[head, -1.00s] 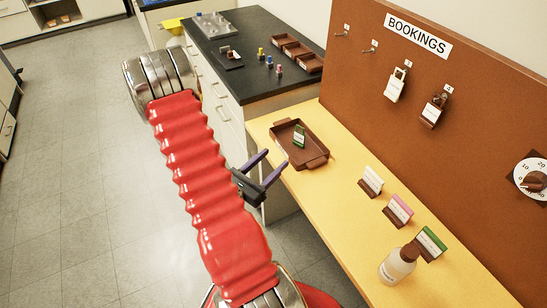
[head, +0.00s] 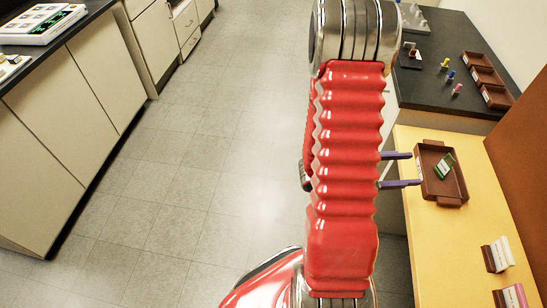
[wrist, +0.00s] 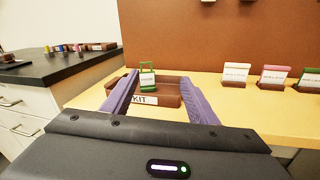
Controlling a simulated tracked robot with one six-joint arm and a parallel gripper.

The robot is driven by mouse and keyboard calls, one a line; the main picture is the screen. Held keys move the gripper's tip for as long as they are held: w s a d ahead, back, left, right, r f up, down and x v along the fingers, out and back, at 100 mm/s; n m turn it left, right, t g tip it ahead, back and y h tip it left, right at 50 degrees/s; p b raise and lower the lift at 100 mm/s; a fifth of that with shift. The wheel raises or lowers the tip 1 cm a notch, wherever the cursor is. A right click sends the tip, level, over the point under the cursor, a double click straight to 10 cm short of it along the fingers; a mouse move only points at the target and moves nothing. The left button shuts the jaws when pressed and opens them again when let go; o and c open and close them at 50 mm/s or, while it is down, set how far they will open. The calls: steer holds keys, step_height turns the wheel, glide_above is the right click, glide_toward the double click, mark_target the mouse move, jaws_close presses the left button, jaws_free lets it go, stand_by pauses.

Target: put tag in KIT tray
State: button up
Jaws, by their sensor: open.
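The brown KIT tray (head: 459,198) sits on the yellow bench, its KIT label (wrist: 145,100) facing me in the wrist view. A green tag with a white label (head: 445,166) is inside the tray. It also shows in the wrist view (wrist: 147,80), standing up behind the tray's front wall. My gripper (head: 415,169) is open with nothing between its purple fingers. Its fingertips are at the tray's near side; I cannot tell whether they touch it.
Tag stands, one white (head: 497,254) and one pink (head: 511,297), are on the bench; a green one (wrist: 308,78) shows in the wrist view. A dark counter (head: 432,80) holds small brown trays (head: 487,76) and coloured pegs. Open floor (head: 200,170) lies left.

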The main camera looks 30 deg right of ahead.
steer(key=w+a+r+m+t+y, duration=0.3)
steer(key=w+a+r+t+y, duration=0.1)
steer(key=a, duration=0.9)
steer(key=w+a+r+m+t+y, duration=0.4)
steer(key=w+a+r+t+y, duration=0.1)
steer(key=a, duration=0.8)
steer(key=w+a+r+m+t+y, duration=0.3)
steer(key=w+a+r+t+y, duration=0.1)
steer(key=a, duration=1)
step_height(320, 180, up, 3)
steer(key=t+y, duration=0.1)
steer(key=y, duration=0.1)
steer(key=shift+w+r+y, duration=0.15)
steer(key=shift+w+y, duration=0.05)
steer(key=shift+y, duration=0.2)
